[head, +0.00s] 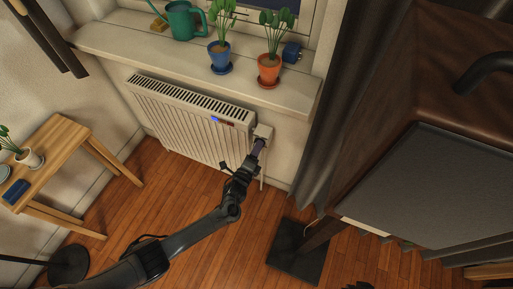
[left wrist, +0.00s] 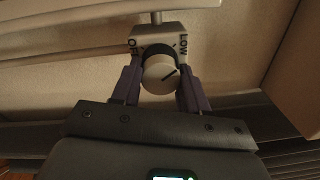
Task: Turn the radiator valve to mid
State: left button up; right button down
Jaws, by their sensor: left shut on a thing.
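The white radiator (head: 185,118) hangs on the wall under the windowsill. Its valve housing (head: 263,131) is at the radiator's right end. In the left wrist view the housing (left wrist: 158,40) carries the words OFF on the left and LOW on the right. The round pale knob (left wrist: 158,74) has a dark line pointing right and slightly up, toward the LOW side. My left gripper (head: 259,147) has its purple fingers on both sides of the knob and is shut on it. The knob's far side is hidden. My right gripper is not in view.
The windowsill (head: 130,43) above holds a green watering can (head: 181,20), a blue pot (head: 220,56) and an orange pot (head: 269,69). A dark curtain (head: 335,110) hangs right of the valve. A small wooden table (head: 62,150) stands at left. The floor before the radiator is clear.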

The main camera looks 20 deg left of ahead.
pick_arm(q)
jog(key=m+p, duration=0.1)
jog(key=m, duration=0.3)
jog(key=shift+f, duration=0.1)
jog(key=m+p, duration=0.1)
jog(key=m, duration=0.3)
jog(key=shift+a+m, duration=0.15)
jog(key=shift+m, duration=0.15)
jog(key=m+p, duration=0.1)
jog(key=m, duration=0.2)
jog(key=shift+f+m+h, duration=0.1)
jog(key=shift+m+h, duration=0.2)
jog(key=m, duration=0.4)
jog(key=shift+a+p, duration=0.1)
jog(key=shift+p, duration=0.25)
jog(key=shift+f+g, duration=0.1)
jog(key=shift+g, duration=0.2)
jog(key=o, duration=1)
jog(key=shift+o, duration=0.2)
